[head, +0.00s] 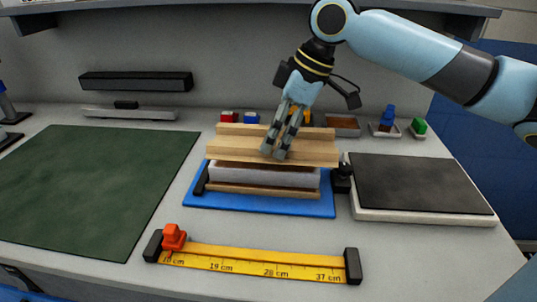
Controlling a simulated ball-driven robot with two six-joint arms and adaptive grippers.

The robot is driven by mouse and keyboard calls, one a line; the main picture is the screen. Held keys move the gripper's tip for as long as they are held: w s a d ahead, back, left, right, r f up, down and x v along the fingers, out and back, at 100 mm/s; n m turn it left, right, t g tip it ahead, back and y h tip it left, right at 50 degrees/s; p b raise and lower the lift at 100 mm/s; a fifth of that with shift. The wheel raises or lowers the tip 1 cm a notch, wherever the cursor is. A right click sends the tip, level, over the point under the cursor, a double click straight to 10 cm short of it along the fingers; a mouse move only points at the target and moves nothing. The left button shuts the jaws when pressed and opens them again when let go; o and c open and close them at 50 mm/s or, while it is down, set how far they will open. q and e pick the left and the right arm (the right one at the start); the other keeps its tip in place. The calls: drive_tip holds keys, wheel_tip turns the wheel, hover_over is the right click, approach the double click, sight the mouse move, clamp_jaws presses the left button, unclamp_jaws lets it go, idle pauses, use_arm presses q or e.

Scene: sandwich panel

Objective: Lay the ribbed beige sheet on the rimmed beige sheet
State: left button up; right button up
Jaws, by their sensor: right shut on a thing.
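The ribbed beige sheet (228,151) is at the top of a stack in the middle of the table, with raised strips running left to right. My right gripper (274,153) is over its middle, fingers pointing down and shut on it. Beneath it are a brown layer (235,166) and a thick whitish block (265,177). The rimmed beige sheet (265,190) shows as a thin edge below the block; most of it is hidden. I cannot tell if the ribbed sheet touches the layer below. My left gripper is not in view.
The stack is on a blue board (262,206) with dark stops (343,178). A yellow ruler (255,263) lies in front, a green mat (90,180) left, a dark-topped slab (420,185) right. Small trays (342,126) and blocks stand behind.

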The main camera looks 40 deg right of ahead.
drive_tip(key=w+f, duration=0.1)
drive_tip(key=w, duration=0.2)
drive_tip(key=shift+d+f, duration=0.15)
drive_tip(key=shift+f, duration=0.2)
drive_tip(key=shift+s+f, duration=0.1)
drive_tip(key=shift+f, duration=1.85)
drive_tip(key=shift+f, duration=0.15)
drive_tip(key=o, duration=1.2)
drive_tip(key=shift+c, duration=0.2)
drive_tip(key=p+v, duration=0.1)
drive_tip(key=v, duration=1.1)
drive_tip(key=shift+s+p, duration=0.1)
drive_tip(key=shift+p, duration=0.2)
